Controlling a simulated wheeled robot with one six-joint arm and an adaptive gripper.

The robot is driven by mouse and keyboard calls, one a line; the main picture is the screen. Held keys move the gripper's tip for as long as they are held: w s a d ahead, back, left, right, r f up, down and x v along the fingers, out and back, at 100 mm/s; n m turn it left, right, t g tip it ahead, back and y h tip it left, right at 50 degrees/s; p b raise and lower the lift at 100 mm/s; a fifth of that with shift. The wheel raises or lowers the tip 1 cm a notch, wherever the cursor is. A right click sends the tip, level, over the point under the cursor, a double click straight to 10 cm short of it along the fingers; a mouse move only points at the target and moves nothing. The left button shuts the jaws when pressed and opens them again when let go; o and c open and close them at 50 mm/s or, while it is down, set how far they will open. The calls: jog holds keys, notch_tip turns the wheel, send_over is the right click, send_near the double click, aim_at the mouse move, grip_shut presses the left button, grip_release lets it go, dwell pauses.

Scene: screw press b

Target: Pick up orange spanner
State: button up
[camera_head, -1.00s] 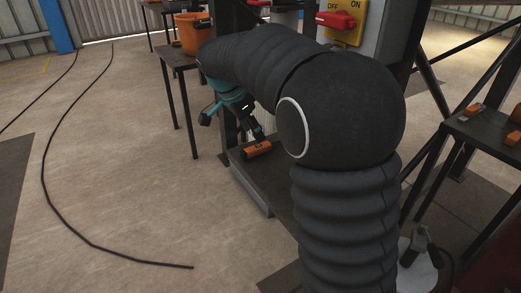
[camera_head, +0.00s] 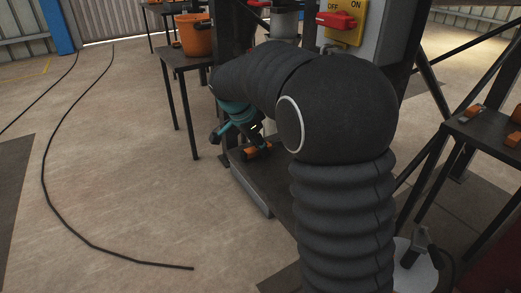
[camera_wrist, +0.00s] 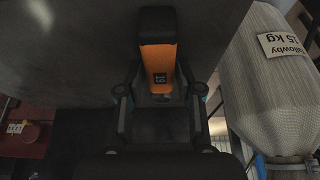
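The orange spanner (camera_wrist: 158,62), with dark ends and a dark number label, lies on a dark grey surface in the wrist view. In the head view only small orange parts of it (camera_head: 262,151) show, on a low dark ledge (camera_head: 265,182). My gripper (camera_wrist: 160,88) is open, with one finger on each side of the spanner's near end. Gaps show between the fingers and the spanner. In the head view my gripper (camera_head: 259,146) is low over the spanner and covers much of it.
In the head view an orange bucket (camera_head: 194,36) sits on a back table, a switch box (camera_head: 345,35) stands behind my arm, and a dark table (camera_head: 490,135) is at right.

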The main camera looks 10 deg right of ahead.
grip_shut()
jog(key=shift+r, duration=0.1)
notch_tip(320, 180, up, 9)
jog(key=shift+r+p, duration=0.2)
jog(key=shift+p, duration=0.2)
jog(key=shift+r, duration=0.2)
